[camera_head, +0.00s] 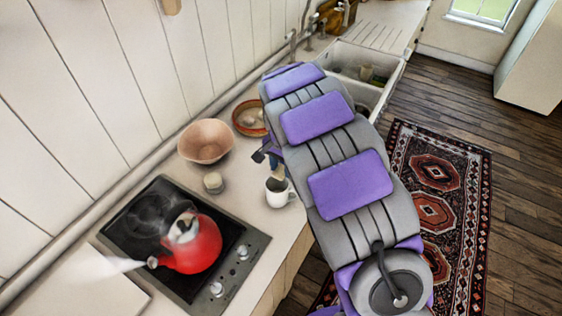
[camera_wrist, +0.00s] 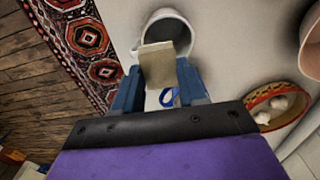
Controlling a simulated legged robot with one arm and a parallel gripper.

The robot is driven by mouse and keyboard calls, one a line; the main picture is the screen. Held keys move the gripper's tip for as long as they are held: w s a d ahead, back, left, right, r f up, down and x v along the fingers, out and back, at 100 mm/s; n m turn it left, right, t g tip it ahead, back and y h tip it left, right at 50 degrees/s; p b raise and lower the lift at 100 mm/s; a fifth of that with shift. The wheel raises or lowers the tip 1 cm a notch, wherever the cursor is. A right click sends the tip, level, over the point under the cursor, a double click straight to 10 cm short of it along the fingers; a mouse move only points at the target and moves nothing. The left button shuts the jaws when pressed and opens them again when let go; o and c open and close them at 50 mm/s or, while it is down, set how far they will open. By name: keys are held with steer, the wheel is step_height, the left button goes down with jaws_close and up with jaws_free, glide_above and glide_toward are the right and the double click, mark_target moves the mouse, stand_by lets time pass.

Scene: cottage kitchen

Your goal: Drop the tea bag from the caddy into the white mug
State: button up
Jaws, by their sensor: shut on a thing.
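The white mug (camera_head: 280,195) stands on the counter beside the hob, partly behind my arm. In the wrist view the mug (camera_wrist: 136,48) lies just beyond my fingertips, its opening facing the camera. My gripper (camera_wrist: 159,72) is shut on the tan, flat tea bag (camera_wrist: 157,60), which overlaps the mug's opening in that view. How high the bag is over the rim is hard to tell. A blue loop (camera_wrist: 167,97) shows between the fingers. A small pale round pot (camera_head: 213,182) stands left of the mug; I cannot tell whether it is the caddy.
A red kettle (camera_head: 196,246) steams on the black hob (camera_head: 135,240), left of the mug. A pinkish bowl (camera_head: 205,142) and an orange-rimmed dish (camera_head: 249,118) stand behind. The sink (camera_head: 372,60) lies farther along the counter. A patterned rug (camera_head: 440,175) covers the floor at right.

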mark_target(281, 170)
steer(key=shift+d+f, duration=0.15)
steer(key=shift+f, duration=0.15)
steer(key=shift+d, duration=0.15)
steer(key=o, duration=0.7)
steer(key=shift+a, duration=0.2)
step_height(281, 170, up, 17)
steer(key=shift+w+a+r+p, duration=0.1)
steer(key=shift+r+p, duration=0.05)
steer(key=shift+p, duration=0.55)
